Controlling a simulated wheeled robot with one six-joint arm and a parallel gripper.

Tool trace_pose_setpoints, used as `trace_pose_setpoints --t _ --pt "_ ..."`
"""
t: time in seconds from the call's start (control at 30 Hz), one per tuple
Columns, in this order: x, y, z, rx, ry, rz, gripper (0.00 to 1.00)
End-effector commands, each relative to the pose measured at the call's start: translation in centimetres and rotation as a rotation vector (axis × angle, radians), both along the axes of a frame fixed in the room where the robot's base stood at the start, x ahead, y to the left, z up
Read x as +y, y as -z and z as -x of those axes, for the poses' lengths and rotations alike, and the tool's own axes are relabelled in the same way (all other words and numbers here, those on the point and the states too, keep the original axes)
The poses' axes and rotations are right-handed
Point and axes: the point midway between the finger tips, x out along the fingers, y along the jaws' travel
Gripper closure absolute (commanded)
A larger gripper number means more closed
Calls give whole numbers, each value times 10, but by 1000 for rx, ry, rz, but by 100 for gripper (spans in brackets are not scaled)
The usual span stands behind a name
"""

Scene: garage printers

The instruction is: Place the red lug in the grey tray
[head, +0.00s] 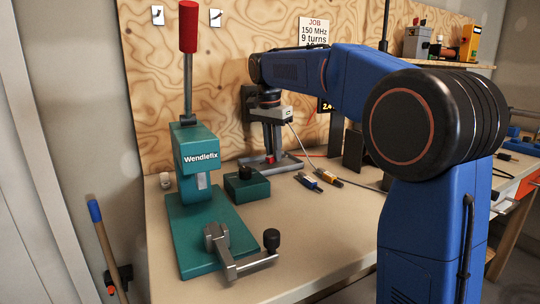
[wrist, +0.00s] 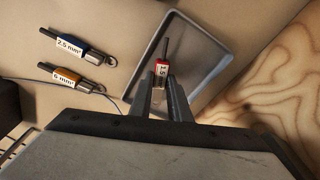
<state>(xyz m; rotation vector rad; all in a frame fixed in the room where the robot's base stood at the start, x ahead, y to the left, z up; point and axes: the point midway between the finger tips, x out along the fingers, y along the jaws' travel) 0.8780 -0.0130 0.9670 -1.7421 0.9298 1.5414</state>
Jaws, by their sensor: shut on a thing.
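The red lug (wrist: 164,67), with a white 1.5 label and a dark pin, is between the fingertips of my gripper (wrist: 165,84) in the wrist view. My gripper is shut on it. The lug appears over the left part of the grey tray (wrist: 205,62); whether it touches the tray floor I cannot tell. In the head view my gripper (head: 270,150) points down over the grey tray (head: 288,166), near the back board, and the lug is too small to make out clearly.
A blue lug (wrist: 85,47) and a yellow lug (wrist: 78,80) lie on the bench left of the tray in the wrist view. The green Wendlefix press (head: 205,225) and a small green block (head: 246,187) stand left in the head view. The wooden board (head: 215,85) rises behind.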

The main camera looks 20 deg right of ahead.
Motion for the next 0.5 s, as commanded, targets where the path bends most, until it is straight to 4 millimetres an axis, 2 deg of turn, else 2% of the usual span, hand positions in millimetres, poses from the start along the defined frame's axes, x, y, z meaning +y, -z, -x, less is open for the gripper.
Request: trace_pose_setpoints --t 0.23,0.5 --pt "5 20 -23 2 0 0 100" --pt "5 21 -25 1 0 0 100"
